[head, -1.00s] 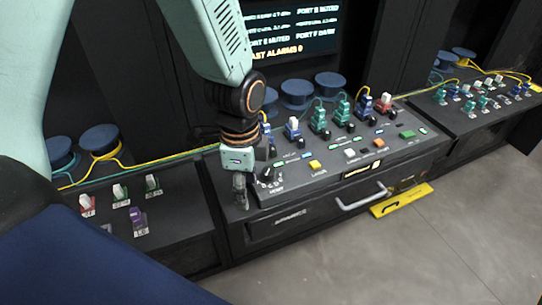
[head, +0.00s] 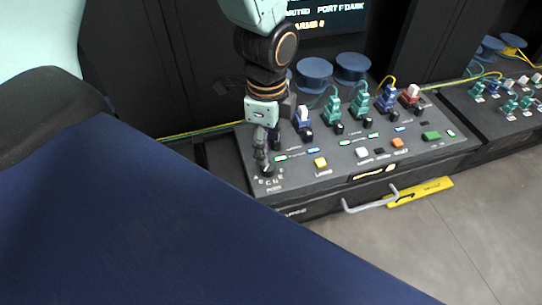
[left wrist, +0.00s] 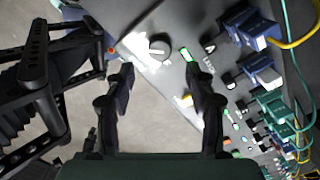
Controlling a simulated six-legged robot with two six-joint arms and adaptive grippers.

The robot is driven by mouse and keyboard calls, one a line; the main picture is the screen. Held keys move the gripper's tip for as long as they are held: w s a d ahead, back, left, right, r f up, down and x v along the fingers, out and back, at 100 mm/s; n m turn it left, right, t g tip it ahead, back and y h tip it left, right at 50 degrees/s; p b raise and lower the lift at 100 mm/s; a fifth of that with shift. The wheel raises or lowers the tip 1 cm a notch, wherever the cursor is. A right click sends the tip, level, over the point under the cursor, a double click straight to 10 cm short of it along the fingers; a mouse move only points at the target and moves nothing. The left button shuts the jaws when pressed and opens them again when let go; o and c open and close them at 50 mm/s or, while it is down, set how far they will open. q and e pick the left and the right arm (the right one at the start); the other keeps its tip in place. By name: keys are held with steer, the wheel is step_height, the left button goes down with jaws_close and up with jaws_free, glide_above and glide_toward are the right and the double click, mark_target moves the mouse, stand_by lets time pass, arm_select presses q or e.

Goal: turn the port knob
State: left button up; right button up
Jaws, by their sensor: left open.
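The port knob (left wrist: 158,47) is a round dark dial with a pale line across its top, at the upper middle of the left wrist view. In the head view it sits at the left front end of the console (head: 302,178), and my left gripper mostly hides it. My left gripper (head: 265,165) points down over that corner. In the left wrist view, the open fingers (left wrist: 159,72) stand apart with the knob centred in the gap, just beyond the tips. Nothing is held, and contact with the knob cannot be told. My right gripper is not in view.
A yellow button (head: 320,162) lies right of the knob. Behind stand teal plugs (head: 333,108), blue spools (head: 314,72) and yellow cable. A silver handle (head: 370,200) juts from the console front. Grey floor (head: 460,235) is open at right.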

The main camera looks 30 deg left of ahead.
mark_target(270, 166)
arm_select(q)
steer(key=f, duration=0.2)
steer(key=a+f, duration=0.1)
steer(key=shift+s+f, duration=0.15)
steer(key=shift+s, duration=0.1)
steer(key=shift+w+d+f+b, duration=0.15)
steer(key=shift+d+f, duration=0.1)
steer(key=shift+f, duration=0.35)
steer(key=shift+w+d+f+b, duration=0.15)
steer(key=shift+d+f, duration=0.1)
steer(key=shift+f, duration=0.3)
steer(key=shift+d+f, duration=0.3)
steer(key=shift+f, duration=0.15)
steer(key=shift+s+a, duration=0.3)
steer(key=shift+a, duration=0.25)
steer(key=shift+w+d+f, duration=0.1)
steer(key=shift+w+d, duration=0.25)
steer(key=shift+d, duration=0.1)
steer(key=c, duration=0.5)
steer(key=shift+s+a, duration=0.2)
steer(key=shift+a, duration=0.05)
steer(key=c, duration=0.5)
steer(key=shift+c, duration=0.7)
